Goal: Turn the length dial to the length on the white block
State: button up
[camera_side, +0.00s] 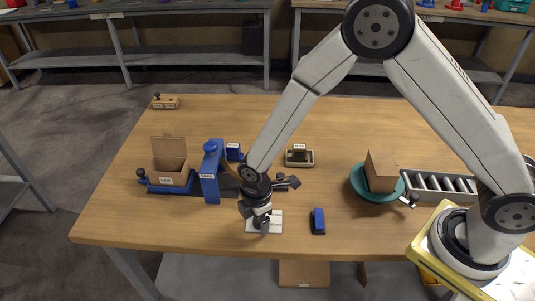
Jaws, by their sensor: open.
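My gripper (262,222) is open and points down at a white square plate (278,224) near the front edge of the table. It covers the middle of the plate, so I cannot tell whether a dial is there or whether the fingers touch anything. I cannot clearly pick out the length dial. A small block with a white label stands in a greenish tray (299,163) behind my gripper. Its text is too small to read, and I cannot tell whether it is the white block.
Left are an open cardboard box (169,160) and a blue upright machine (210,175). A blue-topped item (318,221) lies right of the plate. A brown box (381,171) stands on a teal turntable (364,196) beside a roller conveyor (440,187). The back middle of the table is clear.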

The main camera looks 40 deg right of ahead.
grip_shut()
jog(key=shift+m, duration=0.3)
jog(key=m, duration=0.4)
jog(key=shift+w, duration=0.1)
jog(key=m, duration=0.4)
jog(key=shift+d+m, duration=0.1)
jog(key=shift+m, duration=0.2)
jog(key=m, duration=0.4)
jog(key=shift+w+d+m, duration=0.1)
jog(key=shift+m, duration=2.3)
